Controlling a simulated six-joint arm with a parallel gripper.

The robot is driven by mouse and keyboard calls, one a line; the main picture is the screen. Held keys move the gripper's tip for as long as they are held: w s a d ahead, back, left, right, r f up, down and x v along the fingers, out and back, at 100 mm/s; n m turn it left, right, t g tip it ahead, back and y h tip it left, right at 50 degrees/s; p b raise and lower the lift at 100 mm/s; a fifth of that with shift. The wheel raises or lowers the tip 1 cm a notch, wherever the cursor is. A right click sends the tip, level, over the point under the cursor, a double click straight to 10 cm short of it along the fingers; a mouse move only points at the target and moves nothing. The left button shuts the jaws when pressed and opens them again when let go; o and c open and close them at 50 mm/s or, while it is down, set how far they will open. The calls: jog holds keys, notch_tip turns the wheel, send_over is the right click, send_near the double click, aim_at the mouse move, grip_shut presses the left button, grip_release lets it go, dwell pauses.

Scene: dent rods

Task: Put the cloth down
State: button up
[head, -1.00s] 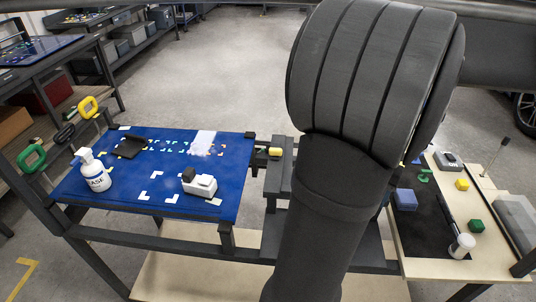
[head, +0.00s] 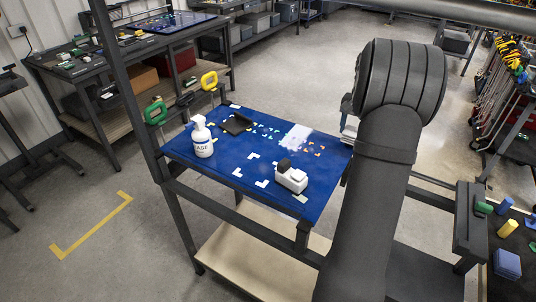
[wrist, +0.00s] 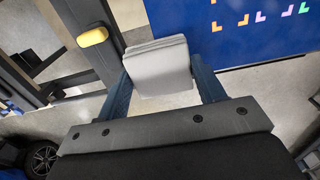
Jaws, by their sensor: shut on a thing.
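The cloth (wrist: 158,58) is a folded, pale grey-white pad in the wrist view. My gripper (wrist: 162,76) is shut on it, with one dark blue finger at each side. The cloth hangs over the gap beside the edge of the blue mat (wrist: 272,42), above the floor. In the head view, a pale bit of the cloth (head: 350,126) shows left of my arm, by the right edge of the mat. My arm hides most of the gripper there.
On the blue mat (head: 230,165) are a white bottle (head: 202,140), a black tray (head: 237,124), a white block-shaped device (head: 291,178), a whitish patch (head: 297,137) and small coloured corner marks. A yellow piece (wrist: 92,37) sits left of the cloth. Bare mat lies at front left.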

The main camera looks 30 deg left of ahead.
jog(key=s+a+r, duration=0.4)
jog(key=s+a, duration=0.7)
jog(key=a, duration=0.2)
jog(key=a+f, duration=0.2)
jog(key=a, duration=0.2)
jog(key=s+a+f, duration=0.1)
jog(key=a+f, duration=0.1)
jog(key=a, duration=0.2)
jog(key=s+a+f, duration=0.1)
jog(key=a+f, duration=0.1)
jog(key=a, duration=0.1)
jog(key=shift+s+a+f, duration=0.15)
jog(key=shift+a+f, duration=0.15)
jog(key=shift+a, duration=0.1)
jog(key=shift+a+f, duration=0.15)
jog(key=shift+f, duration=1.95)
jog(key=shift+f, duration=0.1)
jog(key=o, duration=0.9)
jog(key=shift+f, duration=0.1)
jog(key=shift+o, duration=0.2)
